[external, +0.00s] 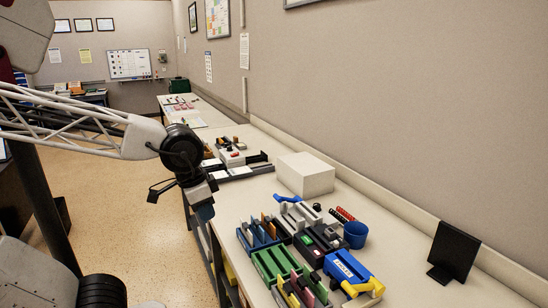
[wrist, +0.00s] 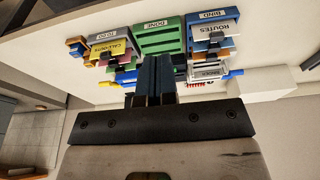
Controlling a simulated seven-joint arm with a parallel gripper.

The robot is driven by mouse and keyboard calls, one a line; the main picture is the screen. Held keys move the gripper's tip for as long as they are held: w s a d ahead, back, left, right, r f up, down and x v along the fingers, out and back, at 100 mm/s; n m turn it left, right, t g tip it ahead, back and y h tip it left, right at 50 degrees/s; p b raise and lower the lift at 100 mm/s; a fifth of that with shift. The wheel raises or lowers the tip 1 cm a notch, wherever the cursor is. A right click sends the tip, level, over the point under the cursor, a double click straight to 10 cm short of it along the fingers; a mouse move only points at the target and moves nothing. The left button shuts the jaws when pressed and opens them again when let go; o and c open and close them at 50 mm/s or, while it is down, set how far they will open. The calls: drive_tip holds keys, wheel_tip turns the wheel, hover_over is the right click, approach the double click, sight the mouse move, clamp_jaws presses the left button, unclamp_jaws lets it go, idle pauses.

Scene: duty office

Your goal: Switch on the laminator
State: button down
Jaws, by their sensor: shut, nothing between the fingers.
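My gripper (external: 205,212) hangs beside the near table's left edge in the external view, apart from everything on the table. In the wrist view its two dark blue fingers (wrist: 153,72) are together and empty. I cannot surely tell which thing is the laminator. A small dark machine-like item (external: 321,240) with a reddish spot stands among the trays and may be it. A low grey-white item (external: 294,215) stands behind it. No switch can be made out, and the fingers hide part of the wrist view.
A green tray (external: 275,262), a blue tray (external: 258,236) and a blue-and-yellow item (external: 350,271) crowd the near table. A blue cup (external: 356,234), a white box (external: 305,174) and a black upright panel (external: 453,252) stand along the wall side.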

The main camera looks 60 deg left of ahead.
drive_tip(key=w+a+r, duration=0.4)
drive_tip(key=w+a, duration=0.5)
drive_tip(key=w, duration=0.2)
drive_tip(key=w+a+r, duration=0.4)
drive_tip(key=w+a, duration=0.6)
hover_over(235, 155)
drive_tip(key=s, duration=0.1)
drive_tip(key=s+x, duration=0.2)
drive_tip(key=x, duration=0.5)
drive_tip(key=shift+w+a+f+g, duration=0.1)
drive_tip(key=shift+a+f+g, duration=0.15)
drive_tip(key=shift+a, duration=0.4)
drive_tip(key=f, duration=0.4)
drive_tip(key=w+f, duration=0.1)
drive_tip(key=f, duration=0.4)
drive_tip(key=w+f, duration=0.1)
drive_tip(key=f, duration=0.3)
drive_tip(key=shift+w+f, duration=0.25)
drive_tip(key=shift+f, duration=0.1)
